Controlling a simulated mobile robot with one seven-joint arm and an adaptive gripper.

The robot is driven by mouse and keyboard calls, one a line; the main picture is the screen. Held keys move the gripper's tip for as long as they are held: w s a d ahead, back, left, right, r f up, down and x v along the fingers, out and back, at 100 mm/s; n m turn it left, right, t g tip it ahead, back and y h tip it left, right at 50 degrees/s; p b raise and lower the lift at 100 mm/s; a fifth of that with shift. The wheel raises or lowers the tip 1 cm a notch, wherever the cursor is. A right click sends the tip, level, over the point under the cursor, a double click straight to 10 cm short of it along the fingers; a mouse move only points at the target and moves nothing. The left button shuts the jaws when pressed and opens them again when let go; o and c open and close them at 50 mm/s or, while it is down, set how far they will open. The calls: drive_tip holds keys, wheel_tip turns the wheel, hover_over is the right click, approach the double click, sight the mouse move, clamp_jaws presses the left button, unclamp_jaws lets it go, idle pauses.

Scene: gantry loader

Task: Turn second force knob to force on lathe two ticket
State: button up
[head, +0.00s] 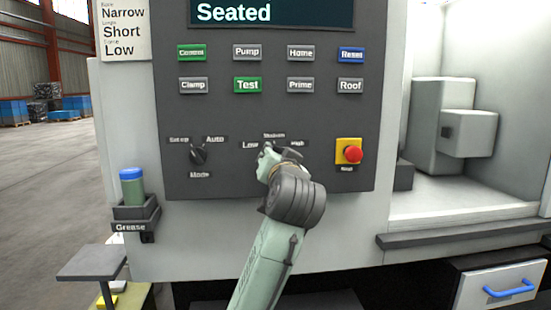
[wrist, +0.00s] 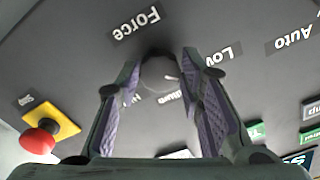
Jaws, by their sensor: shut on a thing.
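My gripper (head: 270,163) is at the lower middle of the dark control panel, in front of the force knob. In the wrist view the grey round force knob (wrist: 159,74) sits between the two purple-padded fingers, and my gripper (wrist: 160,84) is shut on it. The Force label (wrist: 136,23) and the Low label (wrist: 224,55) show beside it; the other labels are partly behind the fingers. Which label the knob points to is unclear. In the head view my gripper hides the knob. The ticket (head: 124,32) at top left reads Narrow, Short, Low.
The mode knob (head: 199,155) is to the left and the red stop button (head: 351,152) to the right. Rows of buttons, including green Test (head: 248,85), are above. The screen (head: 270,12) reads Seated. A grease holder (head: 135,212) juts out at left.

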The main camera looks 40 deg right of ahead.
drive_tip(key=shift+n, duration=1)
drive_tip(key=o, duration=1.2)
drive_tip(key=shift+c, duration=0.2)
drive_tip(key=shift+s, duration=0.1)
drive_tip(key=v, duration=1.2)
drive_tip(key=shift+d, duration=0.1)
